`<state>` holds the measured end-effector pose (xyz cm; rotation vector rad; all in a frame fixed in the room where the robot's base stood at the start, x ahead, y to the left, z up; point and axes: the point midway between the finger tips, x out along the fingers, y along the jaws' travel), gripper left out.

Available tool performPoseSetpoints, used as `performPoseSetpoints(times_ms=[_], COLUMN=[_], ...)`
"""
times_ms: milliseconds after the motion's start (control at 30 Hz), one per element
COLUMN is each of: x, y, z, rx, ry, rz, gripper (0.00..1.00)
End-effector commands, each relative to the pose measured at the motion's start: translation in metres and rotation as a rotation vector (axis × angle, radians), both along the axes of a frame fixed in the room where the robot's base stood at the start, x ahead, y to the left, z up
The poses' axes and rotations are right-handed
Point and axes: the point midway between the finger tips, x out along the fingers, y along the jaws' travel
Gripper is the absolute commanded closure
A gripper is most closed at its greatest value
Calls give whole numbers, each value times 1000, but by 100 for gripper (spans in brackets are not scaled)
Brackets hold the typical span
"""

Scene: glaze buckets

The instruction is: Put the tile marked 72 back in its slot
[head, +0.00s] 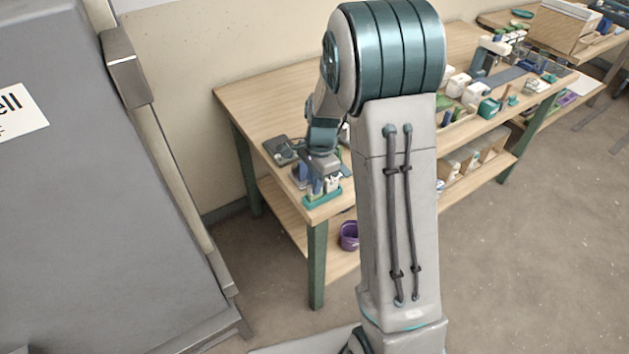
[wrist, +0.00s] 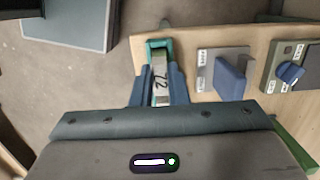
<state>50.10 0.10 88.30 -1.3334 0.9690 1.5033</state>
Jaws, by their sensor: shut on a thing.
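The tile marked 72 (wrist: 160,84) is pale with dark digits. In the wrist view it lies between the two blue fingers of my gripper (wrist: 158,70), which is shut on it. A teal holder (wrist: 158,43) shows just past the fingertips, around the tile's far end. In the head view my gripper (head: 321,182) is low over the near left corner of the table, at the teal holder (head: 323,199). Whether the tile is seated in a slot or held just above it cannot be told; the fingers and wrist hide its lower part.
Beside the holder in the wrist view are a grey plate with a blue block (wrist: 230,78) and a grey box with a blue knob (wrist: 290,72). The wooden table (head: 275,95) is bare at its back left. A purple bucket (head: 349,236) stands on the lower shelf.

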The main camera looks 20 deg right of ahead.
Motion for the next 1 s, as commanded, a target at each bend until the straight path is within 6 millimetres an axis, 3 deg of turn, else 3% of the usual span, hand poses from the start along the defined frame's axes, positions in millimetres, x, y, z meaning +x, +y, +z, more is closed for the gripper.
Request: performPoseSetpoints(times_ms=[967, 1000], x=[-1, -1], y=[2, 2], z=[-6, -6], rx=[0, 0], ry=[0, 0], rz=[0, 0], gripper=[100, 81])
